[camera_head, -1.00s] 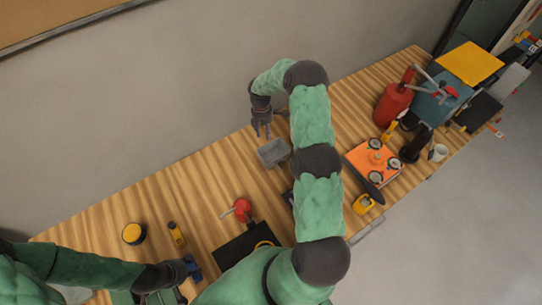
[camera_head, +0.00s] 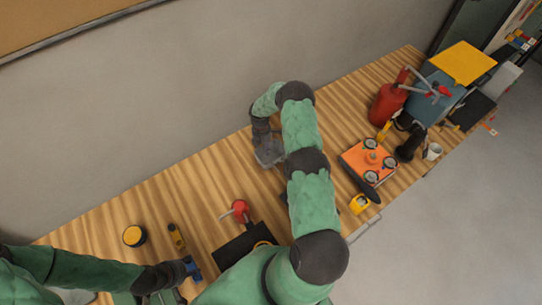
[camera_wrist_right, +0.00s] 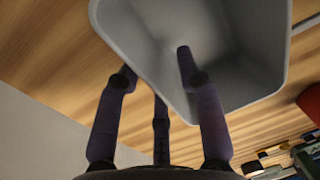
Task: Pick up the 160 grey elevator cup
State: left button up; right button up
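The grey elevator cup (camera_head: 269,156) stands on the wooden bench near its wall-side edge. In the wrist view the cup (camera_wrist_right: 240,50) fills the upper middle. My right gripper (camera_head: 262,142) is down at the cup and partly covers it. In the wrist view the fingers of my right gripper (camera_wrist_right: 157,70) are spread around the cup's near wall, one inside and the others outside. A firm grip does not show. My left gripper (camera_head: 184,272) is at the lower left beside a blue object (camera_head: 192,268); its fingers are too small to judge.
An orange plate (camera_head: 368,161) with round fittings lies to the right, with a red canister (camera_head: 386,104) behind it. A red object (camera_head: 240,210), a yellow-topped round item (camera_head: 134,236) and a black panel (camera_head: 243,244) lie left of my right arm. The bench left of the cup is clear.

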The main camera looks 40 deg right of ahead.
jog(key=shift+f, duration=0.15)
jog(key=shift+c, duration=1.1)
grip_shut()
